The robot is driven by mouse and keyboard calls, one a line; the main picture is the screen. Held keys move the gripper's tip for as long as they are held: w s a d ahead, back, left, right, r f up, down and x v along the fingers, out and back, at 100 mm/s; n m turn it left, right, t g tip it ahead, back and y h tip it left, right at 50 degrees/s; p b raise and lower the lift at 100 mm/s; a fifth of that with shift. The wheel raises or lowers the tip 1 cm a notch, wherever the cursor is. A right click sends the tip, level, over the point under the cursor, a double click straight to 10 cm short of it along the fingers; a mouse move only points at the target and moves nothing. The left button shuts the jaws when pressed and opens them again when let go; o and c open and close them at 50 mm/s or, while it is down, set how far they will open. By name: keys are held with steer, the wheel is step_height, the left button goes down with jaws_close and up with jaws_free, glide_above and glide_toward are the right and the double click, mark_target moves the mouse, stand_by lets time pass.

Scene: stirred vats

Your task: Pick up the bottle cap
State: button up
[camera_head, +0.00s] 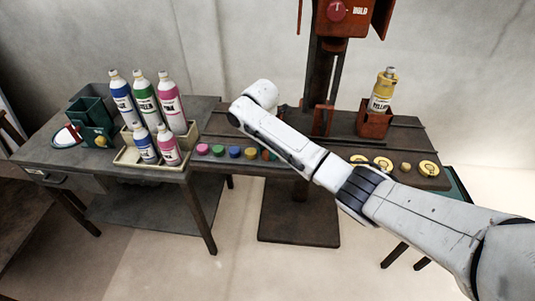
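Several small coloured discs lie in a row along the bench's front edge: a pink disc (203,149), a green disc (218,151), a blue disc (235,152) and an orange disc (250,153) among them. I cannot tell whether one of these is the bottle cap. A yellow bottle (381,94) stands upright in a red holder (374,123), with a grey top (390,72). My arm crosses the view from lower right to the middle and hides part of the bench. My gripper is not visible.
Several bottles, such as a pink bottle (171,106), stand in and by a cream tray (130,156) on the left table (60,147). Green bins (88,115) stand behind left. Yellow round pieces (428,169) lie at right. A red press (338,20) rises behind.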

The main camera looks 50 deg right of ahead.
steer(key=c, duration=0.5)
steer(key=shift+r, duration=0.15)
